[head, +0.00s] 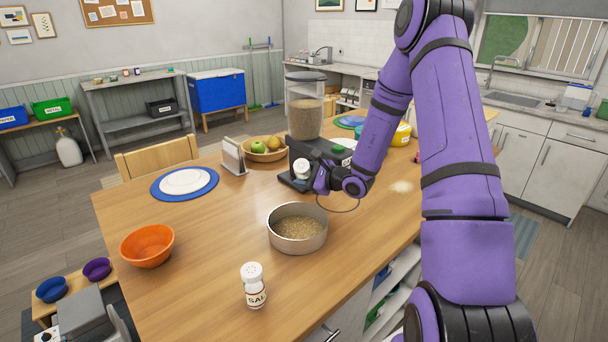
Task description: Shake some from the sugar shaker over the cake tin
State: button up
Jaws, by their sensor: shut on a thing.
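The cake tin (275,236) is a round grey metal tin on the wooden table, with brown grainy stuff inside. My gripper (307,175) is above and behind the tin, in front of a black feeder. It is shut on a small white shaker (302,167), which I take to be the sugar shaker. Its label cannot be read, its tilt is unclear, and the fingers hide part of it. A second white shaker (254,287), labelled as salt, stands upright at the table's front, apart from the tin.
The black feeder (306,117) with a clear hopper stands behind my gripper. An orange bowl (148,246), a blue-rimmed plate (185,182) and a fruit bowl (263,152) are on the table. A pale powder patch (401,186) lies right of my forearm.

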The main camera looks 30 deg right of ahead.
jog(key=shift+w+d+f+n+t, duration=0.1)
jog(key=shift+w+f+n+t, duration=0.1)
jog(key=shift+f+n, duration=0.15)
jog(key=shift+w+f+n+t, duration=0.1)
jog(key=shift+f+n+t, duration=0.15)
jog(key=shift+f, duration=0.15)
jog(key=shift+w+d+f+n+t, duration=0.15)
jog(key=shift+f+n+t, duration=0.1)
jog(key=shift+f+n, duration=0.35)
jog(key=shift+w+d+f+n+t, duration=0.15)
jog(key=shift+n+t, duration=0.25)
jog(key=shift+n, duration=0.5)
jog(key=shift+w+n+t+y, duration=0.15)
jog(key=shift+n+t+y, duration=0.25)
jog(key=shift+n, duration=0.6)
jog(key=shift+n+t+y, duration=0.3)
jog(key=shift+n, duration=0.8)
jog(key=shift+s+a+r+n+t+y, duration=0.15)
jog(key=shift+r+n+y, duration=0.55)
jog(key=shift+n, duration=0.75)
jog(key=shift+s+a+r+n+t+y, duration=0.1)
jog(key=shift+s+r+n+t+y, duration=0.3)
jog(key=shift+r+n, duration=0.8)
jog(key=shift+w+f+n, duration=0.2)
jog(key=shift+f+n, duration=0.05)
jog(key=shift+f, duration=0.05)
